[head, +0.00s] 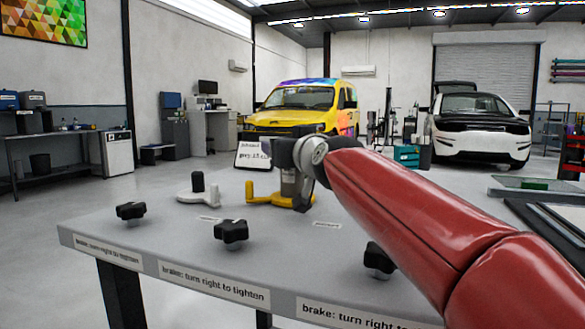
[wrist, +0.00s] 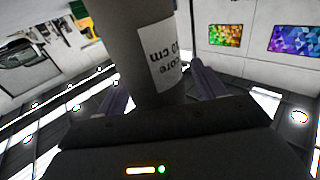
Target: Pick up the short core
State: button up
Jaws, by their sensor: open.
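A grey cylindrical core (head: 289,184) stands upright at the yellow base (head: 262,199) on the table's far side. In the wrist view the grey core (wrist: 146,45) fills the middle and carries a white label reading "core" and a partly hidden length in cm. My gripper (head: 297,182) is at this core. In the wrist view my gripper's fingers (wrist: 160,92) are open, one on each side of the core. Whether they touch it cannot be told. My gripper hides part of the core in the head view.
A pale grey base with a short dark post (head: 198,183) stands left on the table (head: 170,235). Black brake knobs (head: 231,233) line the front edge. A small sign (head: 253,155) is behind. My red arm covers the table's right side.

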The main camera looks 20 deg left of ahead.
jog(key=c, duration=1.1)
